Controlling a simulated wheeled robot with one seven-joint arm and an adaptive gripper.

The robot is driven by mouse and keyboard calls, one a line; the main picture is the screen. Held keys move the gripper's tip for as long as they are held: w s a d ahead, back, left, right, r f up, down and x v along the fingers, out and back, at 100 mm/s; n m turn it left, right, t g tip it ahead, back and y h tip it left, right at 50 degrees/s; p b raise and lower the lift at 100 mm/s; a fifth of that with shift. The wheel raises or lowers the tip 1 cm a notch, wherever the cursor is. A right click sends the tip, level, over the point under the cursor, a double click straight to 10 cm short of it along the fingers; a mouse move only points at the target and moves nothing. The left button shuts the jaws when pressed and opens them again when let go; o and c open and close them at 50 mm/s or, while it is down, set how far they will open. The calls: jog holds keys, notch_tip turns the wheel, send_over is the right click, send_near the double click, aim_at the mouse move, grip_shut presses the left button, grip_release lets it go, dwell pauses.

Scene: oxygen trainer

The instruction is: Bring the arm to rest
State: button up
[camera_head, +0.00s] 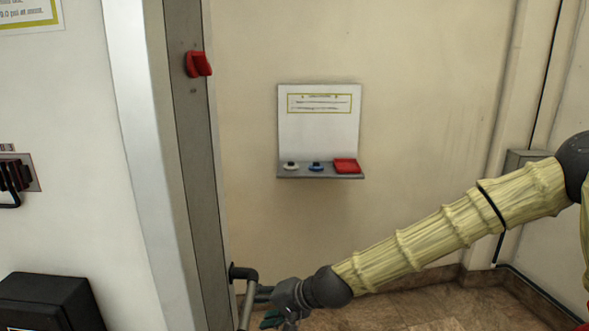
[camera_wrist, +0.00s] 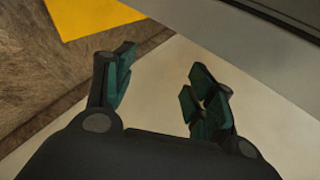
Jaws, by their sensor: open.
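My gripper (camera_head: 268,306) is low in the head view, beside a dark bent handle (camera_head: 243,273) on the edge of the grey door frame. My arm, in a pale yellow sleeve, reaches down to it from the right. In the wrist view my gripper (camera_wrist: 160,88) has its two green-padded fingers spread apart. Nothing is between them. Whether the gripper touches the handle is unclear in the head view.
A small wall shelf (camera_head: 300,175) holds a white item (camera_head: 291,166), a blue item (camera_head: 316,167) and a red tray (camera_head: 346,165). A red clip (camera_head: 198,64) is on the frame. A black box (camera_head: 45,303) stands at lower left. Floor shows at lower right.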

jog(key=s+d+f+g+h+p, duration=0.1)
jog(key=s+d+f+h, duration=0.1)
jog(key=s+d+f, duration=0.35)
jog(key=s+d+f+g+h+p, duration=0.1)
jog(key=s+d+f, duration=0.1)
jog(key=s+f, duration=0.55)
jog(key=s+d+f+h+p, duration=0.15)
jog(key=s+d+f, duration=0.25)
jog(key=f, duration=0.4)
jog(key=s+d+f+n+g+h+p, duration=0.1)
jog(key=s+d+f+h, duration=0.1)
jog(key=s+d, duration=0.7)
jog(key=s+d+f+n+g+h+p, duration=0.1)
jog(key=s+d+f+h, duration=0.2)
jog(key=s+d, duration=0.7)
jog(key=shift+s+d+f+n, duration=0.25)
jog(key=shift+d+f+n, duration=0.2)
jog(key=shift+f, duration=0.25)
